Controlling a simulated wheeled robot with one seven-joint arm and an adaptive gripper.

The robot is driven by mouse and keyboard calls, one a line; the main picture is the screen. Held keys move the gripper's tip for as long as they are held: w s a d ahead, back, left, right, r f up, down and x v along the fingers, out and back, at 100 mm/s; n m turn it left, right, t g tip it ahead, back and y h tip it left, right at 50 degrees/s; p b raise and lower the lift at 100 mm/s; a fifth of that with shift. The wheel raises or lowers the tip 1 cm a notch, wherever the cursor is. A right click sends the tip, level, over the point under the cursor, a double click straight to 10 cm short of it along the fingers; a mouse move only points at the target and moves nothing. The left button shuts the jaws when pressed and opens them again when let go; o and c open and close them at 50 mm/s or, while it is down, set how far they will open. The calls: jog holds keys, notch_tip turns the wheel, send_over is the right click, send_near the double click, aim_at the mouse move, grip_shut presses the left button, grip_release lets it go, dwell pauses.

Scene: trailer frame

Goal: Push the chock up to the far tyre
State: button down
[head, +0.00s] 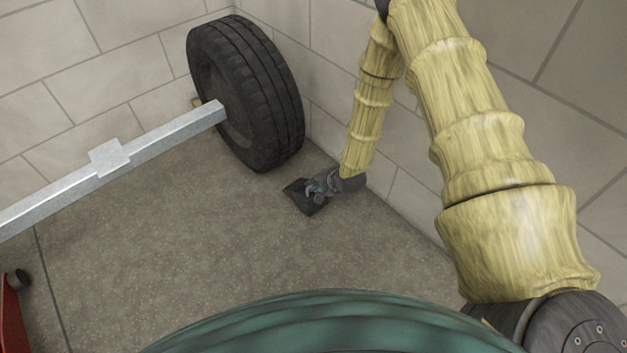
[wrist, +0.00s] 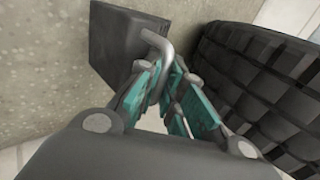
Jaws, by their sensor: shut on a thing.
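The chock (head: 299,196) is a dark wedge on the floor, just below and to the right of the tyre in the head view. In the wrist view the chock (wrist: 112,45) shows as a dark block with a bent grey metal handle (wrist: 158,48). My gripper (head: 316,187) is shut on that handle; its teal fingers (wrist: 170,82) show around it in the wrist view. The black tyre (head: 262,105) stands upright at the axle's end. It also shows on the right of the wrist view (wrist: 262,75). A gap of floor separates chock and tyre.
A pale metal axle beam (head: 130,155) runs from the tyre to the left. Block walls (head: 330,55) stand behind and to the right of the tyre, close to my arm. A red item (head: 12,315) is at the lower left. The middle floor (head: 170,235) is clear.

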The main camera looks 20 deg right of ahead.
jog(key=shift+w+a+f+b, duration=0.5)
jog(key=shift+w+b, duration=0.6)
jog(key=shift+w, duration=0.3)
jog(key=shift+w+a+f+b, duration=0.4)
jog(key=shift+w+a+b, duration=0.15)
jog(key=shift+w+b, duration=0.7)
jog(key=shift+w+a+f+b, duration=0.5)
jog(key=shift+w+b, duration=0.45)
jog(key=shift+w, duration=0.6)
jog(key=shift+w+a+r, duration=0.1)
jog(key=shift+w+r, duration=0.1)
jog(key=shift+w, duration=0.1)
jog(key=shift+w+a, duration=0.25)
jog(key=shift+w, duration=0.4)
jog(key=shift+w+a, duration=0.2)
jog(key=shift+w, duration=0.5)
jog(key=shift+w+a, duration=0.25)
jog(key=shift+w, duration=0.4)
jog(key=c, duration=1.5)
grip_release()
jog(key=shift+w, duration=0.1)
jog(key=v, duration=1.2)
jog(key=shift+f, duration=0.1)
